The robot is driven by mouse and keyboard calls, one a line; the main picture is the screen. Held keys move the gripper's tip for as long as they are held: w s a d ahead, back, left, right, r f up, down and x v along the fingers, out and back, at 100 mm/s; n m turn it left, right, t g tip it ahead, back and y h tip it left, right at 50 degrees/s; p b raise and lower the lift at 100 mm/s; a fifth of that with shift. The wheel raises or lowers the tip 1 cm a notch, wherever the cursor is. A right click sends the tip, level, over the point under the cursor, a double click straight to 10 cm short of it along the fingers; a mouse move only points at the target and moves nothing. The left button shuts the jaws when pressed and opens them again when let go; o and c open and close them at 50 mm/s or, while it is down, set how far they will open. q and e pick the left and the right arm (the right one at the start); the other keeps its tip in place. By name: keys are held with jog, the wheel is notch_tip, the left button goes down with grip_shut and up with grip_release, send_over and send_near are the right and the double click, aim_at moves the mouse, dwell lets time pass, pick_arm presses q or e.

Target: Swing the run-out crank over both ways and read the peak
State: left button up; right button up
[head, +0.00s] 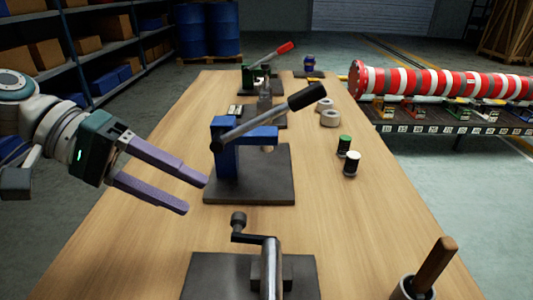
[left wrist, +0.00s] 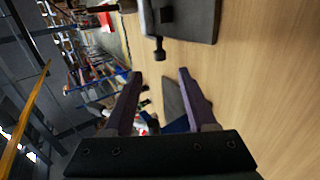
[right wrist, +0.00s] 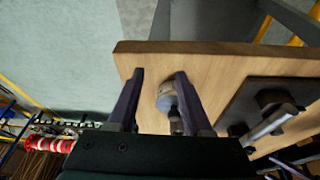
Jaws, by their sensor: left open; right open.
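A grey crank (head: 270,262) stands on a dark plate (head: 215,275) at the near edge of the head view. Its arm ends in a dark knob (head: 239,221) to the upper left. The crank also shows in the right wrist view (right wrist: 270,125) and its knob in the left wrist view (left wrist: 158,50). My left gripper (head: 195,196) is open and empty, above the table, to the upper left of the knob and apart from it. My right gripper (right wrist: 160,73) is open, outside the head view, with a wooden-handled tool (right wrist: 166,88) showing between its fingers. I cannot make out a reading.
A blue lever press (head: 228,165) with a black-gripped lever stands beyond the crank, close to my left fingertips. A cup with a wooden handle (head: 432,268) stands at the near right. Two small jars (head: 351,163) and pale rings (head: 329,118) lie right.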

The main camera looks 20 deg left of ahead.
pick_arm(q)
jog(key=shift+v, duration=1.55)
